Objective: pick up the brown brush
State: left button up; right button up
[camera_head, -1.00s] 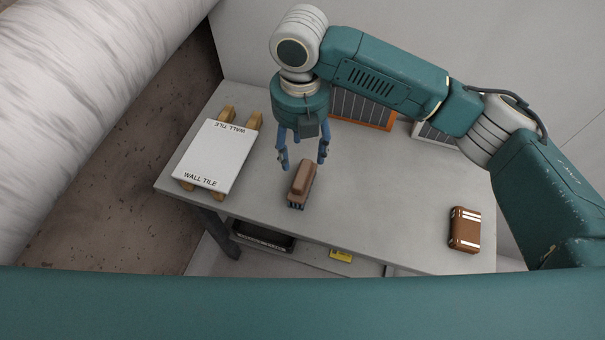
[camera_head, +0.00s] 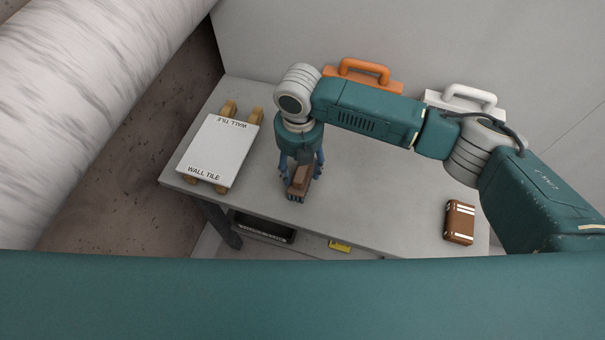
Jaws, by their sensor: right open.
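The brown brush (camera_head: 299,181) stands on the grey table with its dark bristles down, near the front edge. My right gripper (camera_head: 300,178) is lowered over it, with one blue finger on the left of the brush and one on the right. The fingers are open; whether they touch the brush I cannot tell. The gripper body hides the far end of the brush. My left gripper is not in view.
A white wall tile box (camera_head: 217,152) lies on wooden strips on the left of the grey table (camera_head: 375,205). A brown striped case (camera_head: 460,222) lies at the right. An orange-handled tool (camera_head: 363,74) and a white-handled one (camera_head: 466,98) stand at the back. A yellow item (camera_head: 340,245) is below.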

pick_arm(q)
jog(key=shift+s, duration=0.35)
pick_arm(e)
jog(key=c, duration=1.3)
jog(key=shift+r, duration=0.1)
pick_arm(q)
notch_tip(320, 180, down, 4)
jog(key=b, duration=0.3)
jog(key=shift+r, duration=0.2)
pick_arm(e)
notch_tip(320, 180, up, 20)
jog(key=o, duration=0.3)
jog(key=shift+c, duration=0.6)
